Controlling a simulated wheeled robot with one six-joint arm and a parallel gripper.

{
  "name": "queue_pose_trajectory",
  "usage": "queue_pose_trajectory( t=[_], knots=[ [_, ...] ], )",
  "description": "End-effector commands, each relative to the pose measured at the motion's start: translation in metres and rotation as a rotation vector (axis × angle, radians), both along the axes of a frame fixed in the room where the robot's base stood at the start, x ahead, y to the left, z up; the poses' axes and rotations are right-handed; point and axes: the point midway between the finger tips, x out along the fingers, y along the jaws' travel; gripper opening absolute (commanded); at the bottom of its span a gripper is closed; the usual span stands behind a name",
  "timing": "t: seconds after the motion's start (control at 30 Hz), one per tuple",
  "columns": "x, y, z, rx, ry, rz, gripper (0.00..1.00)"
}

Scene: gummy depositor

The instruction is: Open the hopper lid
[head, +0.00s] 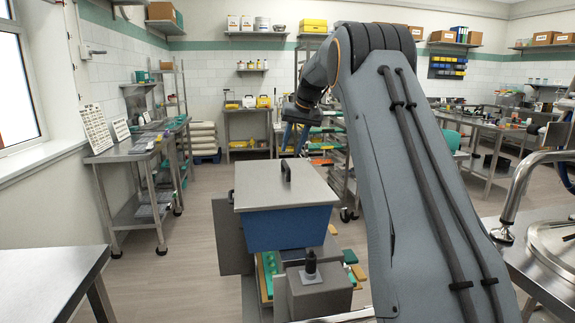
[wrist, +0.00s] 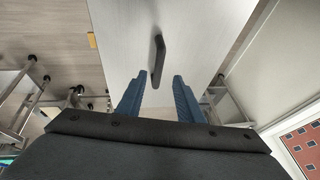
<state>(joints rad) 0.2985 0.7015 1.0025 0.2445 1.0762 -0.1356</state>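The hopper (head: 290,228) is a blue box in the middle of the head view. Its flat grey lid (head: 255,190) lies level on top, shut. A dark upright handle (head: 286,171) stands on the lid towards the back. In the wrist view the pale lid (wrist: 122,38) fills the upper middle, with the dark handle (wrist: 158,58) on it. My gripper (wrist: 160,75) has two blue fingers spread apart, and the handle's lower end shows in the gap between the tips. In the head view my gripper (head: 290,137) hangs above and behind the lid, small and partly unclear. Nothing is held.
Below the hopper are a grey block with a black knob (head: 310,266) and green and yellow parts. A steel table (head: 50,280) stands at the left front, a steel vessel (head: 553,240) at the right. Floor is free left of the hopper.

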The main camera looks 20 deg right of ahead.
Motion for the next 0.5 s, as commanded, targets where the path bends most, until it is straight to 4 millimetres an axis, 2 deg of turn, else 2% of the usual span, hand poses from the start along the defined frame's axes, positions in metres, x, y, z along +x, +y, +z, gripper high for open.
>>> queue_pose_trajectory(
  t=[0.17, 0.5],
  knots=[
    [0.008, -0.004, -0.004, 0.003, -0.006, 0.000, 0.33],
    [0.027, 0.001, -0.047, 0.003, -0.005, -0.002, 0.33]
  ],
)
